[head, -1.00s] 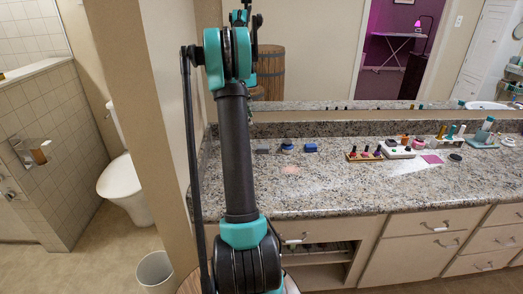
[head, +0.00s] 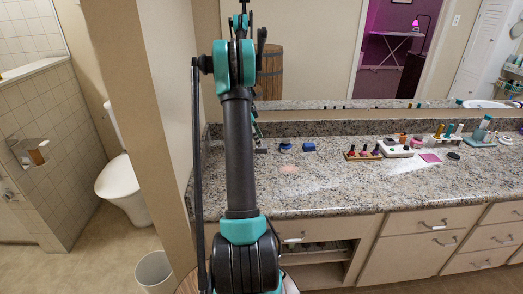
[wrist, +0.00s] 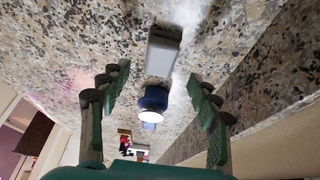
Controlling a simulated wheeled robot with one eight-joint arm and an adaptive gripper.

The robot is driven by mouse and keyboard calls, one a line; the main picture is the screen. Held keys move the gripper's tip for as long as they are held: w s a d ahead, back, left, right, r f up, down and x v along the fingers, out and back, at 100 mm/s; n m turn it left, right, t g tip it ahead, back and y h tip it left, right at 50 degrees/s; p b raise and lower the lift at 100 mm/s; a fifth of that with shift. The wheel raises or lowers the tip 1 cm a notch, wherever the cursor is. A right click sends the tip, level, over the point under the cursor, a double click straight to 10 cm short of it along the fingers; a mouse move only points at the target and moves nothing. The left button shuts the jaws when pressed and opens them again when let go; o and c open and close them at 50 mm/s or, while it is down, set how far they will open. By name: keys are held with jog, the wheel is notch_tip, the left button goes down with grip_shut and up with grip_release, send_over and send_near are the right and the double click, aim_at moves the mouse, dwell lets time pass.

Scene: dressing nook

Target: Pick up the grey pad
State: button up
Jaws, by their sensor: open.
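The grey pad (wrist: 163,52) is a small light-grey block lying on the speckled granite counter, in the upper middle of the wrist view. My gripper (wrist: 160,80) is open and empty. Its green fingers stand to either side of the pad's line in that view, apart from it. In the head view my gripper (head: 258,138) is low over the counter's left part, at the pad's place. There the pad is mostly hidden by my gripper.
A blue round item (wrist: 152,100) lies close beside the pad. A wooden tray of bottles (head: 362,156), a white tray (head: 395,151) and a pink square (head: 430,157) follow. The counter front is clear.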

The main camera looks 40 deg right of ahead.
jog(key=x, duration=0.4)
jog(key=shift+s+d+f, duration=0.1)
jog(key=shift+s+f, duration=0.05)
jog(key=shift+f, duration=0.1)
jog(key=shift+c, duration=0.2)
jog(key=c, duration=1.1)
jog(key=shift+o, duration=0.2)
jog(key=shift+r, duration=0.15)
notch_tip(320, 180, up, 20)
